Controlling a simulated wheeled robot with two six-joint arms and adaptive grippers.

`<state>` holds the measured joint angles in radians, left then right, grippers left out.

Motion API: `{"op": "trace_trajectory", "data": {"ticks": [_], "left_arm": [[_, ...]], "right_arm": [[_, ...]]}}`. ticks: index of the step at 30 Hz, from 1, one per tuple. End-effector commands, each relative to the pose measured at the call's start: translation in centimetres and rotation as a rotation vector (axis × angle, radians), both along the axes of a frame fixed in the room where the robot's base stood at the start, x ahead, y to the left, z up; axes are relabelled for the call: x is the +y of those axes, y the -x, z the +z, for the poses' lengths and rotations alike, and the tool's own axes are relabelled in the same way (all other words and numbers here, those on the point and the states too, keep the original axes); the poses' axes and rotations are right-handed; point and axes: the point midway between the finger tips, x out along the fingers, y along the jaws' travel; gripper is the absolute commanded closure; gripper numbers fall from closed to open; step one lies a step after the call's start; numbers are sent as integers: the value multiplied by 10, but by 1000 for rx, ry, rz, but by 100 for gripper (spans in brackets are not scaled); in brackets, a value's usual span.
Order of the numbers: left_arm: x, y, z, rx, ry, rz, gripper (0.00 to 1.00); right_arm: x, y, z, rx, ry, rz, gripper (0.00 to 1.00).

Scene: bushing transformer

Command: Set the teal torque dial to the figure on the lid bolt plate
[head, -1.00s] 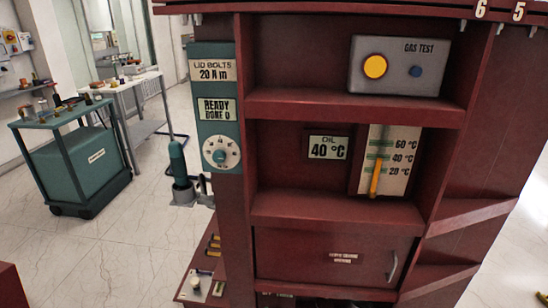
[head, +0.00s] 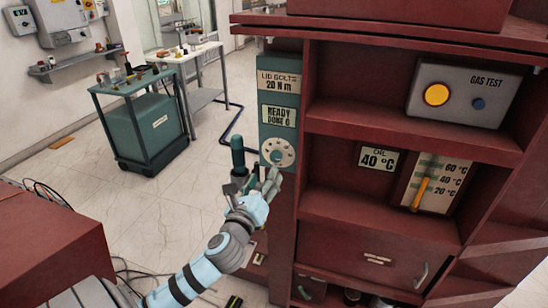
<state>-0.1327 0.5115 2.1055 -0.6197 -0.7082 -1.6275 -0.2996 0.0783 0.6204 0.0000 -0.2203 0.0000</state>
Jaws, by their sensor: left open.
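The teal torque panel (head: 275,61) stands on the left side of the dark red cabinet. Its upper plate (head: 279,83) reads "LID BOLTS 20 N m". A second plate (head: 278,116) reads "READY DONE 0". Below is the round pale torque dial (head: 278,152) with a teal knob at its centre; its figures are too small to read. My left gripper (head: 268,180) is open, just below and in front of the dial, its fingers close to the dial's lower edge. I cannot tell whether they touch. My right gripper is not in view.
A teal tool with a dark handle (head: 238,153) stands behind my left gripper. The cabinet (head: 400,128) holds a gas test box (head: 466,91) and a thermometer board (head: 440,170). A teal cart (head: 150,120) stands at the left; floor between is clear.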

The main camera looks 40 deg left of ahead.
Motion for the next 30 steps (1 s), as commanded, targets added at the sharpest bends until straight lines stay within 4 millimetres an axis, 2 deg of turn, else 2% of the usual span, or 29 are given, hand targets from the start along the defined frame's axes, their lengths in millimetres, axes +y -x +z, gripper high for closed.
{"op": "trace_trajectory", "data": {"ticks": [3, 9, 14, 21, 30], "left_arm": [[14, -34, 2, -2, 3, 3, 52], [30, -76, 0, -1, 5, 1, 52], [34, -89, -1, 1, 6, -1, 52], [34, -90, -1, 0, 5, -2, 52], [34, -89, -1, 0, 5, -2, 100]], "right_arm": [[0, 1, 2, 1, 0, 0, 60], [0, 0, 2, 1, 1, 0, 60], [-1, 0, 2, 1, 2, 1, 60], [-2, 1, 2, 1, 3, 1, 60], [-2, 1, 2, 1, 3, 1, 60]]}}
